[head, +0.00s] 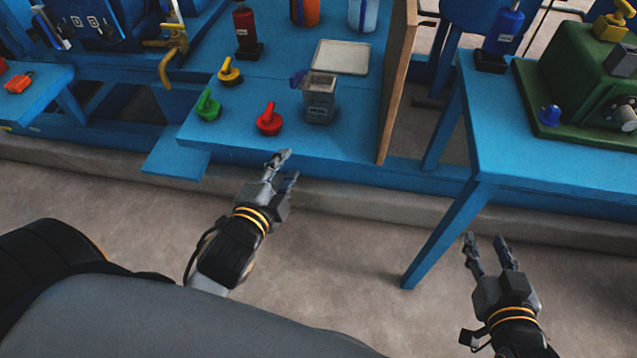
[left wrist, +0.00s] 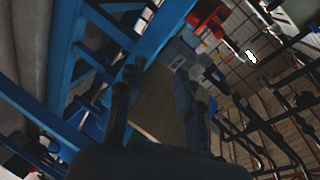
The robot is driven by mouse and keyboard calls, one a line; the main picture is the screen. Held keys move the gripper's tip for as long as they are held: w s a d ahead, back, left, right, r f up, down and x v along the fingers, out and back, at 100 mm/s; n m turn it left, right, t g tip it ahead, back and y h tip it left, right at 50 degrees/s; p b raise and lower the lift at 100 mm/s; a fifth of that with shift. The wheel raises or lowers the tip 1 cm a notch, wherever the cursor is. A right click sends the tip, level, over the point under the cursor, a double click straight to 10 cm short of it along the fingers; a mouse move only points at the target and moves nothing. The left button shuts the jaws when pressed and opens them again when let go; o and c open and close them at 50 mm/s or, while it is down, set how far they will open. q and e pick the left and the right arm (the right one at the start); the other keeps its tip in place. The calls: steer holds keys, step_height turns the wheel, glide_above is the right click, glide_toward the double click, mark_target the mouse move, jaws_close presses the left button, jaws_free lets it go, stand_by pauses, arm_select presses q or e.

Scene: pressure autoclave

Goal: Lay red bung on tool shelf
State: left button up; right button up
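The red bung (head: 269,119) stands on the blue bench (head: 235,138) near its front edge, with a handle-like top. My left gripper (head: 286,167) is open and empty, in front of the bench edge and apart from the bung. Its two spread fingers also show in the left wrist view (left wrist: 158,85). My right gripper (head: 485,240) is open and empty over the floor at the right. A small low blue ledge (head: 175,160) juts out at the bench's front left; I cannot tell whether it is the tool shelf.
A green bung (head: 208,106) and a yellow bung (head: 230,72) stand left of the red one. A grey container (head: 320,100) stands close to its right, before a pale tray (head: 341,57). An upright brown board (head: 398,85) bounds the bench's right. The ledge's top is clear.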

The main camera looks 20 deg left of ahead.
arm_select(q)
steer(key=d+f+n+g+h, duration=0.1)
steer(key=d+n+h, duration=0.3)
steer(key=d+n, duration=0.4)
steer(key=shift+s+n+g, duration=0.3)
steer(key=shift+n+g, duration=0.2)
steer(key=shift+n, duration=0.7)
